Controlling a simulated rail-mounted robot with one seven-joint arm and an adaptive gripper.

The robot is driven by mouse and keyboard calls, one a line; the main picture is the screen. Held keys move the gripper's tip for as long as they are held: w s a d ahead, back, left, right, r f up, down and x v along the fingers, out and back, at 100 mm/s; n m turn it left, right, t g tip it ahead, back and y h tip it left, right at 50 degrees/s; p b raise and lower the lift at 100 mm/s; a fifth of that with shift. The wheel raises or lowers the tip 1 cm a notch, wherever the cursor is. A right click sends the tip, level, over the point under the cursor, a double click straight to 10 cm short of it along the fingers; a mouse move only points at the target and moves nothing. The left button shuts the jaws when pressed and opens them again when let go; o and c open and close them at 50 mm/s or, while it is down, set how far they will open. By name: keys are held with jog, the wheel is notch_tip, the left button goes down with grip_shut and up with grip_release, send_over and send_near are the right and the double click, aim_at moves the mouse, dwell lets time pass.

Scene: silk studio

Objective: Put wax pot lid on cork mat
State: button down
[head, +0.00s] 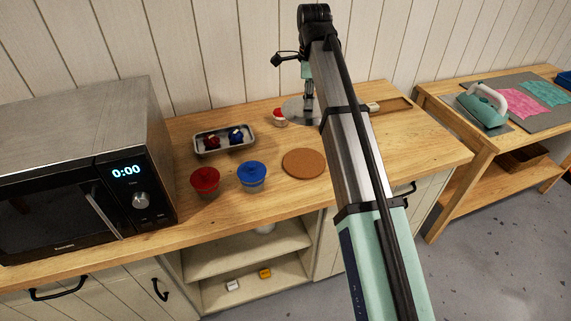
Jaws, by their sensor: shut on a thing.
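The cork mat (304,163) is a round brown disc lying flat and bare on the wooden counter. My gripper (309,108) points down at the back of the counter, behind the mat. It is shut on a grey round disc, which looks like the wax pot lid (293,106). My arm hides the right side of the disc. I cannot tell how far the disc is above the counter or what is under it.
A small red-and-white item (280,118) stands near the disc. A microwave (85,165) fills the left.

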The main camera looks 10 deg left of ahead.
jog(key=f+p, duration=0.2)
jog(key=f, duration=0.8)
jog(key=f+p, duration=0.3)
jog(key=f, duration=0.7)
jog(key=shift+s+a, duration=0.1)
jog(key=shift+s, duration=0.1)
jog(key=shift+f, duration=0.1)
jog(key=shift+f, duration=0.15)
jog(key=c, duration=0.8)
grip_release()
notch_tip(320, 180, up, 12)
jog(key=b, duration=0.2)
jog(key=shift+r+b, duration=0.2)
jog(key=shift+b, duration=0.2)
